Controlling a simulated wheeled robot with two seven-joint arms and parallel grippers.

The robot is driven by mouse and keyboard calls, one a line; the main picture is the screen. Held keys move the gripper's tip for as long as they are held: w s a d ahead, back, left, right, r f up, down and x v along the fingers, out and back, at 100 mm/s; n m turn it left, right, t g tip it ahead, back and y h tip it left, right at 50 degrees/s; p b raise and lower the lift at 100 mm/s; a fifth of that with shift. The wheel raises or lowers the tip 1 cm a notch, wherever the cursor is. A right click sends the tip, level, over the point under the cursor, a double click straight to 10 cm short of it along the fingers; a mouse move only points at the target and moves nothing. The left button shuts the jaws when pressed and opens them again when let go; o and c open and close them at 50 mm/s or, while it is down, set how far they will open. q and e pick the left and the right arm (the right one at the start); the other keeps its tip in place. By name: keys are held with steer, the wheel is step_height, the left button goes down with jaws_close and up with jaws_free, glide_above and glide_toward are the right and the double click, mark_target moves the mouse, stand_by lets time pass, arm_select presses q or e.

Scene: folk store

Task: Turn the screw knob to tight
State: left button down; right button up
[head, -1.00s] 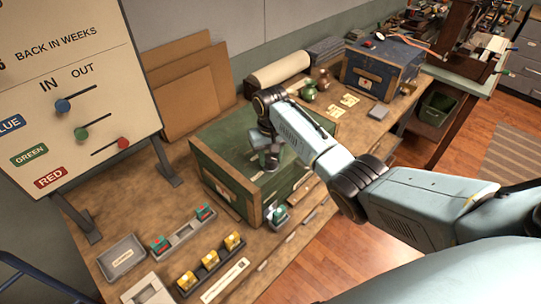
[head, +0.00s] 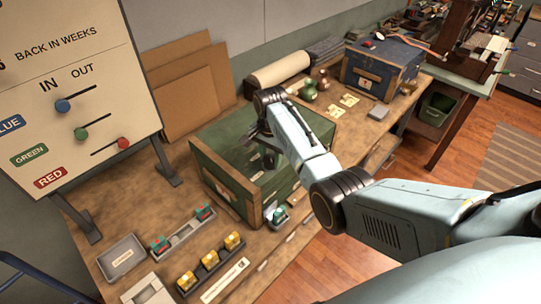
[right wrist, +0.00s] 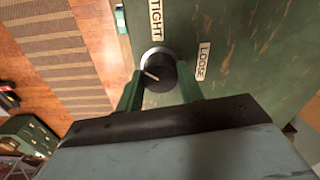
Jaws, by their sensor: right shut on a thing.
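The screw knob (right wrist: 158,72) is black with a pale pointer line and a light ring, on the green top of a wood-edged crate (right wrist: 240,30). In the right wrist view the label TIGHT (right wrist: 156,20) is above the knob and LOOSE (right wrist: 203,62) to its right. The pointer line lies on the knob's left part, toward neither label. My right gripper (right wrist: 160,82) is shut on the knob, a green finger on each side. My left gripper is out of view.
A blue chest (head: 375,75) stands behind on the bench. Small trays with red-green and yellow blocks (head: 210,258) lie in front, with a grey tray (head: 120,256) at left. A sign board (head: 75,90) with sliders stands at left.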

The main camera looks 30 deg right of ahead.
mark_target(270, 157)
steer(key=m, duration=0.5)
steer(key=shift+r+m, duration=0.1)
steer(key=shift+m, duration=0.2)
steer(key=m, duration=0.5)
steer(key=shift+m, duration=0.3)
steer(key=o, duration=1)
step_height(270, 157, up, 13)
steer(key=shift+r, duration=0.15)
stand_by(0.3)
